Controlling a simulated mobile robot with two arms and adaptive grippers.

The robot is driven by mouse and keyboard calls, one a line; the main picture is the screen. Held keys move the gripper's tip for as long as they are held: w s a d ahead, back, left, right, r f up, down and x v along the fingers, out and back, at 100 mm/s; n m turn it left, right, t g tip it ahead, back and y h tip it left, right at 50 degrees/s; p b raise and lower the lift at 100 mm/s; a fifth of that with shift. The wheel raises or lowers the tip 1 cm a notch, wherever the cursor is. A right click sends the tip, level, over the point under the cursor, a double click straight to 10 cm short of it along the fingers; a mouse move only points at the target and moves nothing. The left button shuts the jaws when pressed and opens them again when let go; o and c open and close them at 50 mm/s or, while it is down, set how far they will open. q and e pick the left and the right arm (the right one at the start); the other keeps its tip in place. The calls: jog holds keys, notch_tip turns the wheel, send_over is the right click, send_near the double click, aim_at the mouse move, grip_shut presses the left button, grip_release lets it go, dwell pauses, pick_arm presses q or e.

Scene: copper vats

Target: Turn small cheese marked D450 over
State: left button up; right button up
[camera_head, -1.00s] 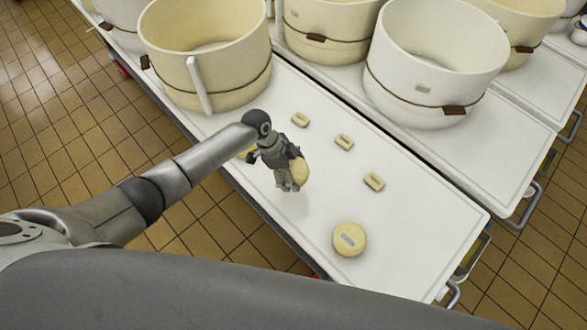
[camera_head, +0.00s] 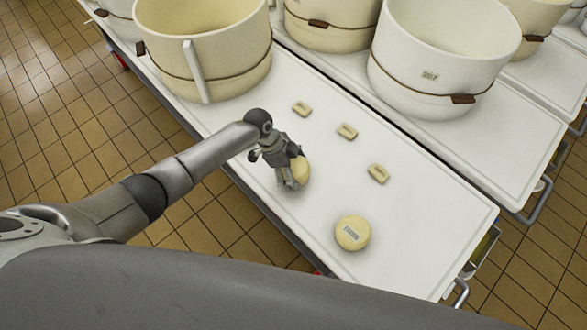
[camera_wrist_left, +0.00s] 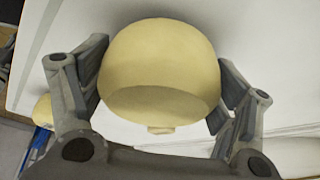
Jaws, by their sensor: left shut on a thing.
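My left gripper (camera_head: 288,180) is shut on a small pale yellow cheese (camera_head: 301,170). The cheese is tilted, with part of it hidden behind the fingers in the head view. In the left wrist view the cheese (camera_wrist_left: 160,65) sits between the two finger pads, with its rounded side and a flatter face showing. I see no readable mark on it. I cannot tell whether it touches the table. Another small round cheese (camera_head: 352,233) lies flat on the white table (camera_head: 420,225) with a label on top, too small to read. My right gripper is not in view.
Several small pale blocks (camera_head: 347,131) lie in a row on the table. A large cream vat (camera_head: 205,50) stands at the table's far end, and a white vat (camera_head: 440,60) on the neighbouring table. Bare table surrounds the labelled cheese. Part of another yellow thing (camera_wrist_left: 42,110) shows in the left wrist view.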

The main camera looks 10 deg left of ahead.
pick_arm(q)
jog(key=shift+f+b, duration=0.6)
jog(key=shift+f, duration=0.05)
dwell(0.7)
jog(key=o, duration=1.4)
jog(key=shift+c, duration=0.2)
